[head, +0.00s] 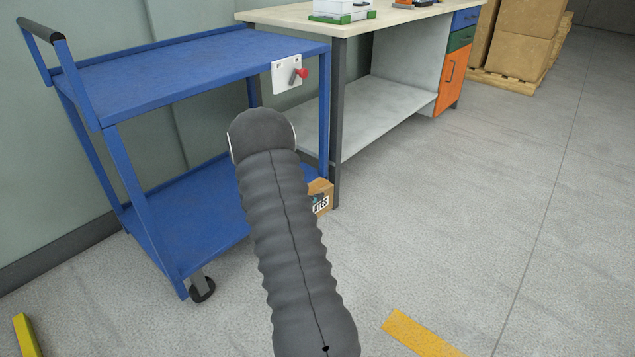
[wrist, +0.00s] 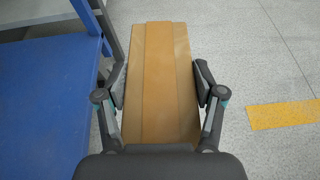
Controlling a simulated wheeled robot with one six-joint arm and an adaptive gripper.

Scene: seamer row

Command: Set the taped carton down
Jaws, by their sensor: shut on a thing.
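The taped carton (wrist: 160,60) is brown, with a lengthwise strip along its top. It fills the middle of the wrist view. My gripper (wrist: 160,88) is shut on it, one finger pad against each long side. In the head view, only a corner of the carton (head: 321,196) with a printed label shows past my arm, near the cart's right end and the workbench leg. My arm hides the rest of the carton and my gripper there. Whether its underside touches the floor cannot be told.
A blue two-shelf cart (head: 190,62) stands close on the left, its top empty. A workbench (head: 290,18) with a lower shelf (head: 385,108) is behind. Open grey floor (head: 480,210) lies to the right, with a yellow floor strip (head: 420,335). Stacked cartons (head: 525,38) stand far back.

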